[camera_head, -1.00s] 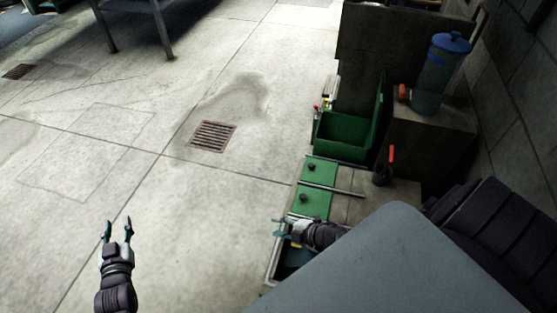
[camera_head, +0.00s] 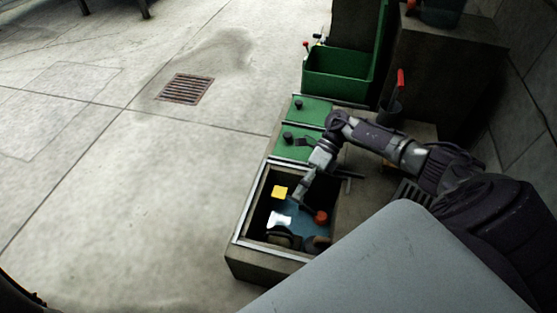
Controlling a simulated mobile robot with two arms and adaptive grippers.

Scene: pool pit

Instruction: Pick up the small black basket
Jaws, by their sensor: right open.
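My right arm comes in from the right, and its gripper (camera_head: 299,198) points down into an open pit compartment (camera_head: 240,222) with a pale metal rim. The gripper is open, with its fingers inside the opening and nothing seen between them. A dark rounded object (camera_head: 283,237) lies low in the pit; it may be the small black basket, but its shape is partly lost in shadow. A second dark shape (camera_head: 317,243) is beside it, partly cut off by my own grey body. My left gripper is out of view.
Green lids (camera_head: 313,109) with black knobs and a green bin (camera_head: 336,72) lie beyond. A red-handled tool (camera_head: 400,82) stands right. The left floor is open.

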